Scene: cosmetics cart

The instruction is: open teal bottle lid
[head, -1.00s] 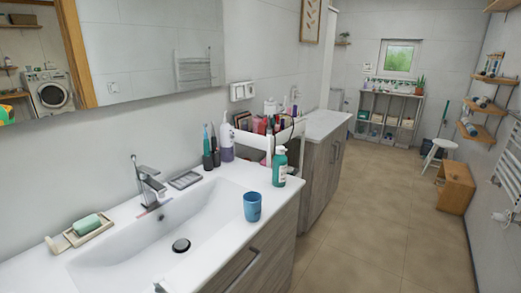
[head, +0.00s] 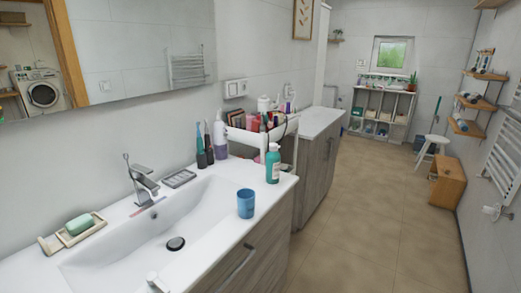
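The teal bottle (head: 273,166) stands upright on the right end of the white sink counter, near its corner. A pale lid (head: 273,147) sits on top of it, and the label on its side is too small to read.
A blue cup (head: 246,204) stands on the front rim of the sink, nearer than the bottle. A white cart (head: 242,135) with cosmetics is behind the bottle. A faucet (head: 141,181), toothbrushes and a soap dish (head: 50,244) line the back.

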